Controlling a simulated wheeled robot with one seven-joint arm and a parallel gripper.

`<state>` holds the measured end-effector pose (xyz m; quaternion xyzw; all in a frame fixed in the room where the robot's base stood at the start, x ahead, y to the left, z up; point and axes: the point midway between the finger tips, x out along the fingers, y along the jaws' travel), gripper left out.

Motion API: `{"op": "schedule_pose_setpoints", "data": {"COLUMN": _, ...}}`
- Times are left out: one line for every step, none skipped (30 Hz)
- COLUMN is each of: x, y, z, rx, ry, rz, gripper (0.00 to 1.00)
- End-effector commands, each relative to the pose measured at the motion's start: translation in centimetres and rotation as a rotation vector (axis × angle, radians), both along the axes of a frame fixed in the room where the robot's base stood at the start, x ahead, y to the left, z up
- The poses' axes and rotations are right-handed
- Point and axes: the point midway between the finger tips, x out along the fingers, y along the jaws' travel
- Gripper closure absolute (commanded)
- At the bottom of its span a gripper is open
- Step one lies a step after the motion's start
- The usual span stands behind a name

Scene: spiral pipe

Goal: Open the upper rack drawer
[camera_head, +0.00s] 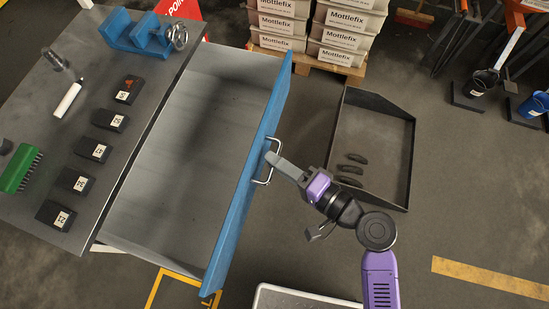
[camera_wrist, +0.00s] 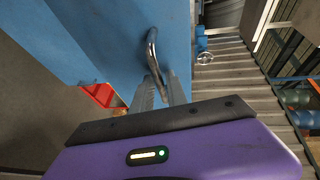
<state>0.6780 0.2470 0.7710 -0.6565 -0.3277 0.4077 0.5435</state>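The upper rack drawer (camera_head: 190,130) is pulled far out from under the grey worktop in the head view, and its tray looks empty. Its blue front (camera_head: 243,185) faces right and also shows in the wrist view (camera_wrist: 105,35). A metal bar handle (camera_head: 267,174) is fixed to the front; it also shows in the wrist view (camera_wrist: 152,48). My gripper (camera_head: 275,160) is at the handle. In the wrist view my fingers (camera_wrist: 160,82) are close together around the handle's lower end, which is partly hidden between them.
The worktop (camera_head: 100,60) holds a blue vise (camera_head: 140,35), a green brush (camera_head: 20,167) and several black labelled blocks. A dark floor tray (camera_head: 385,150) lies right of my gripper. Mottlefix boxes (camera_head: 340,22) are stacked on a pallet behind. Bare floor shows at lower right.

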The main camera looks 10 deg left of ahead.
Motion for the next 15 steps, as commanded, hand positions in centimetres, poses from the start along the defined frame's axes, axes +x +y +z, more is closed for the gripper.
{"op": "schedule_pose_setpoints", "data": {"x": -0.3, "y": -0.8, "z": 0.0, "rx": -0.001, "ry": 0.001, "rz": -0.004, "gripper": 0.82}}
{"op": "schedule_pose_setpoints", "data": {"x": -0.5, "y": -1.2, "z": 0.1, "rx": -0.001, "ry": 0.001, "rz": -0.004, "gripper": 0.82}}
{"op": "schedule_pose_setpoints", "data": {"x": -0.9, "y": -1.7, "z": 0.2, "rx": -0.003, "ry": 0.001, "rz": -0.003, "gripper": 0.82}}
{"op": "schedule_pose_setpoints", "data": {"x": -1.1, "y": -2.2, "z": 0.3, "rx": -0.003, "ry": 0.001, "rz": -0.003, "gripper": 0.82}}
{"op": "schedule_pose_setpoints", "data": {"x": -1.3, "y": -2.7, "z": 0.4, "rx": -0.001, "ry": 0.001, "rz": -0.004, "gripper": 0.82}}
{"op": "schedule_pose_setpoints", "data": {"x": -1.6, "y": -3.2, "z": 0.5, "rx": -0.001, "ry": 0.001, "rz": -0.004, "gripper": 0.82}}
{"op": "schedule_pose_setpoints", "data": {"x": -1.8, "y": -3.6, "z": 0.6, "rx": -0.001, "ry": 0.001, "rz": -0.004, "gripper": 0.82}}
{"op": "schedule_pose_setpoints", "data": {"x": -2.1, "y": -4.0, "z": 0.7, "rx": -0.001, "ry": 0.001, "rz": -0.003, "gripper": 0.82}}
{"op": "schedule_pose_setpoints", "data": {"x": -2.3, "y": -4.5, "z": 0.8, "rx": -0.002, "ry": 0.002, "rz": -0.003, "gripper": 0.82}}
{"op": "schedule_pose_setpoints", "data": {"x": -2.5, "y": -4.8, "z": 0.8, "rx": -0.001, "ry": 0.001, "rz": -0.003, "gripper": 0.82}}
{"op": "schedule_pose_setpoints", "data": {"x": -2.6, "y": -5.1, "z": 0.9, "rx": -0.001, "ry": 0.001, "rz": -0.003, "gripper": 0.82}}
{"op": "schedule_pose_setpoints", "data": {"x": -2.8, "y": -5.4, "z": 1.0, "rx": -0.001, "ry": 0.001, "rz": -0.002, "gripper": 0.82}}
{"op": "schedule_pose_setpoints", "data": {"x": -2.9, "y": -5.6, "z": 1.0, "rx": -0.001, "ry": 0.001, "rz": -0.002, "gripper": 0.82}}
{"op": "schedule_pose_setpoints", "data": {"x": -2.9, "y": -5.7, "z": 1.1, "rx": -0.001, "ry": 0.0, "rz": -0.002, "gripper": 0.82}}
{"op": "schedule_pose_setpoints", "data": {"x": -3.0, "y": -5.9, "z": 1.1, "rx": -0.002, "ry": 0.0, "rz": -0.002, "gripper": 0.82}}
